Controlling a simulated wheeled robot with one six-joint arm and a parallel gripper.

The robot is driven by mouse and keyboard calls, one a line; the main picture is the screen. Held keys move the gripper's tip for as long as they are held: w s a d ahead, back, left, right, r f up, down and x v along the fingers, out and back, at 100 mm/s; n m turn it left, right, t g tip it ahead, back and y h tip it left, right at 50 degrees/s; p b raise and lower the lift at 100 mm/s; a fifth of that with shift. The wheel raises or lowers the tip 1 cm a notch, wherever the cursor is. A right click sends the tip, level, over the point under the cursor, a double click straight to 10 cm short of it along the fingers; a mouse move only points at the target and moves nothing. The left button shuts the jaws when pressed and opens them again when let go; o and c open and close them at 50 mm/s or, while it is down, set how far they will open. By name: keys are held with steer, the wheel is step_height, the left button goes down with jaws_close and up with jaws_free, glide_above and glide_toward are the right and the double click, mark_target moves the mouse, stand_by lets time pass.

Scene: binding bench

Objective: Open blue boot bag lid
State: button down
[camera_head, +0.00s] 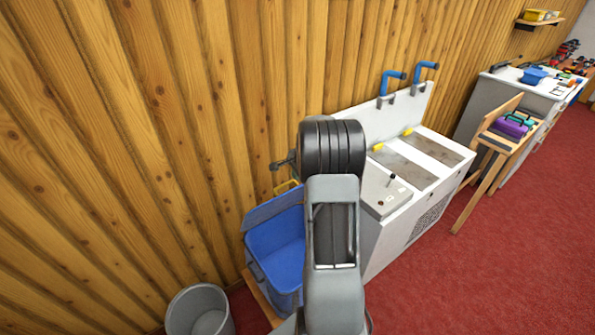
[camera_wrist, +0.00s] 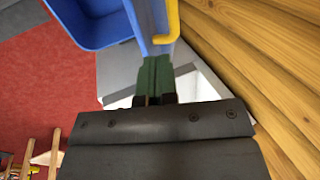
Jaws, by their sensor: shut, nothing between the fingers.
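The blue boot bag (camera_head: 277,252) stands low by the wooden wall, left of my arm, which hides its right side. Its lid (camera_head: 272,207) is raised at the wall side, and the blue inside shows. A yellow handle (camera_head: 284,188) shows at the lid's top. In the wrist view the open bag (camera_wrist: 92,25) is at the upper left, with the raised lid (camera_wrist: 147,18) and yellow handle (camera_wrist: 173,22) beside it. My gripper (camera_wrist: 155,62) has its green fingers together and empty, close to the lid's edge; I cannot tell whether they touch.
A white machine (camera_head: 410,215) with blue handles stands right of my arm. A grey bin (camera_head: 200,312) is on the floor left of the bag. The wooden wall (camera_head: 200,110) is close behind. Open red carpet (camera_head: 460,280) lies at the right, before a wooden stand (camera_head: 500,150).

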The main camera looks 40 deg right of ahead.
steer(key=shift+p+x, duration=0.4)
steer(key=shift+x, duration=2.7)
